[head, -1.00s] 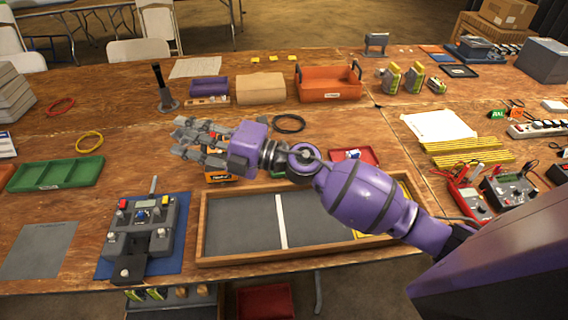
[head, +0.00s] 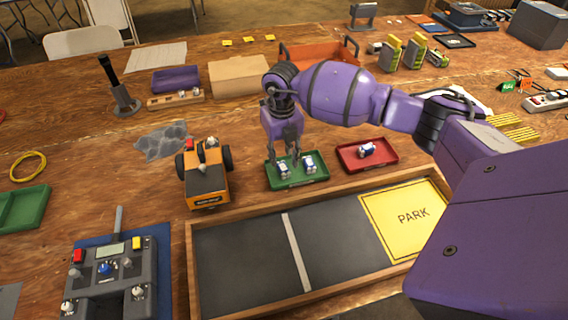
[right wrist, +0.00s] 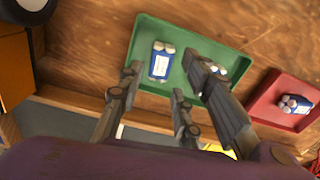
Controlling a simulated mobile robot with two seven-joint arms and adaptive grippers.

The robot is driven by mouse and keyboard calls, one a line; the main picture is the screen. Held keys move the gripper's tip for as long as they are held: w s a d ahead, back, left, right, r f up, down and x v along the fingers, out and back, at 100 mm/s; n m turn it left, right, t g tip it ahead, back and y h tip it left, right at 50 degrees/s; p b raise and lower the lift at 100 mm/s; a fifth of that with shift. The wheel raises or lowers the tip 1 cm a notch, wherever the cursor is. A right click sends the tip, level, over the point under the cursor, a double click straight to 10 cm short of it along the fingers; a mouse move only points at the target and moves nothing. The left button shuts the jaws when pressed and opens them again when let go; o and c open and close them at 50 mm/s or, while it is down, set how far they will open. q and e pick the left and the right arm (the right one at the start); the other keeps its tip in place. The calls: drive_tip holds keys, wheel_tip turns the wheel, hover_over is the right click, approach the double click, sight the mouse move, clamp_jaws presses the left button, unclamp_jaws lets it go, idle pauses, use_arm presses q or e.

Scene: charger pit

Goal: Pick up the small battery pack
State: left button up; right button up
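The green tray (head: 297,183) holds two blue-and-white battery packs, a left one (head: 283,169) and a right one (head: 309,163). A third pack (head: 366,150) lies in the red tray (head: 378,160). I cannot tell surely which is the small one. My right gripper (head: 285,154) points down over the green tray, fingers open and empty. In the right wrist view, the left pack (right wrist: 160,62) shows between the spread fingers of the gripper (right wrist: 162,72), beyond their tips. A finger partly hides the right pack (right wrist: 216,69). My left gripper is out of view.
An orange toy vehicle (head: 203,178) stands just left of the green tray. A wood-framed dark board (head: 240,245) with a yellow PARK pad (head: 405,215) lies in front. A control box (head: 115,270) is at front left. An orange bin (head: 318,55) stands behind my arm.

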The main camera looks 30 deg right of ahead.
sight(283, 166)
wheel_tip(283, 166, down, 5)
drive_tip(key=shift+d+r, duration=0.1)
drive_tip(key=shift+c, duration=0.5)
clamp_jaws()
drive_tip(key=shift+r, duration=0.15)
